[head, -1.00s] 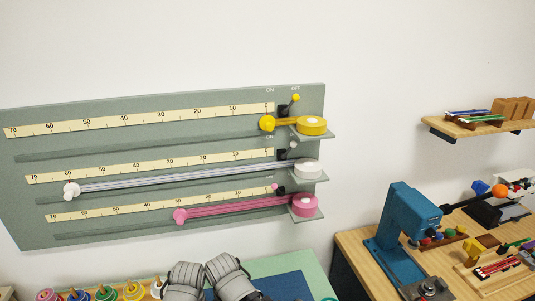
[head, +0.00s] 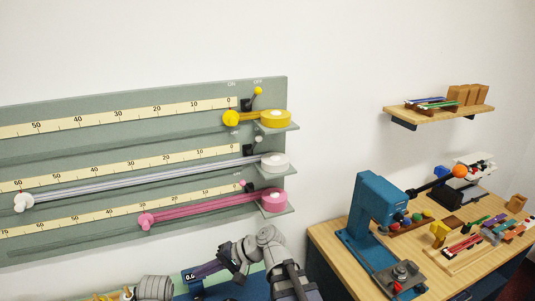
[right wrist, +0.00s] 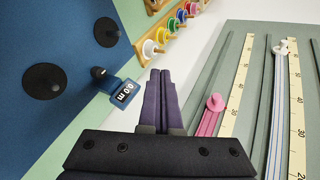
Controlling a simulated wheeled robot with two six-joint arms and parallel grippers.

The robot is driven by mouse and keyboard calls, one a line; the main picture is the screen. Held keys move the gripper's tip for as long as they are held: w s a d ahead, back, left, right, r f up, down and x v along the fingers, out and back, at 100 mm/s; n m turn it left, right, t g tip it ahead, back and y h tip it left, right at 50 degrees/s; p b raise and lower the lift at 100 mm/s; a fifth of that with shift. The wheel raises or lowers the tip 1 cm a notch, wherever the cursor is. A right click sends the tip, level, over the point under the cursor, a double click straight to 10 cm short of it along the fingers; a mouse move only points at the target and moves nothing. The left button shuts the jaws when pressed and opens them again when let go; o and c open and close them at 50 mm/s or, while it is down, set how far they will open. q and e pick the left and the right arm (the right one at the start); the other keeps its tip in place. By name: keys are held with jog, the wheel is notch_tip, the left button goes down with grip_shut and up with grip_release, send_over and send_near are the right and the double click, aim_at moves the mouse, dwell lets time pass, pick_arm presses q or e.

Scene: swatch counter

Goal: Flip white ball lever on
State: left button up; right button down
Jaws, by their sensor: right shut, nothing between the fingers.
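The white ball lever (head: 258,139) sits on the wall board at the right end of the middle scale. Its small ball leans up and right from a dark base, like the yellow lever (head: 258,91) above, toward the OFF side. The pink lever (head: 242,183) leans left. My right gripper (head: 194,273) is low in front of the board, well below the white lever and apart from it. In the right wrist view its dark purple fingers (right wrist: 160,72) are shut and empty. The white lever is not visible there. My left gripper is out of view.
White ribbon runs from its spool (head: 275,162) to a white knob (head: 22,202). The yellow (head: 276,118) and pink spools (head: 274,202) stick out on small shelves nearby. A blue press (head: 378,215) stands on the wooden table at right. A small meter (right wrist: 124,94) lies near the fingers.

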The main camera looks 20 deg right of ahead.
aim_at(261, 140)
jog(key=w+d+r+m+t, duration=0.1)
jog(key=d+r+m+t, duration=0.4)
jog(key=d, duration=0.5)
jog(key=w+d+r+m+t+h+b, duration=0.1)
jog(key=d+r+m+t, duration=0.5)
jog(key=d, duration=0.4)
jog(key=w+d+r+m+t+h+b, duration=0.1)
jog(key=d+r+m+t, duration=0.4)
jog(key=d+r, duration=0.3)
jog(key=d+t, duration=0.1)
jog(key=d, duration=0.2)
jog(key=shift+w+m, duration=0.2)
jog(key=shift+m, duration=0.1)
jog(key=p+x, duration=0.2)
jog(key=x, duration=0.4)
jog(key=p+x, duration=0.3)
jog(key=x, duration=0.4)
jog(key=shift+s+d+r+p, duration=0.1)
jog(key=shift+s+r+p, duration=0.1)
jog(key=shift+p, duration=0.1)
jog(key=shift+w+r, duration=0.2)
jog(key=shift+w, duration=0.4)
jog(key=shift+a, duration=0.25)
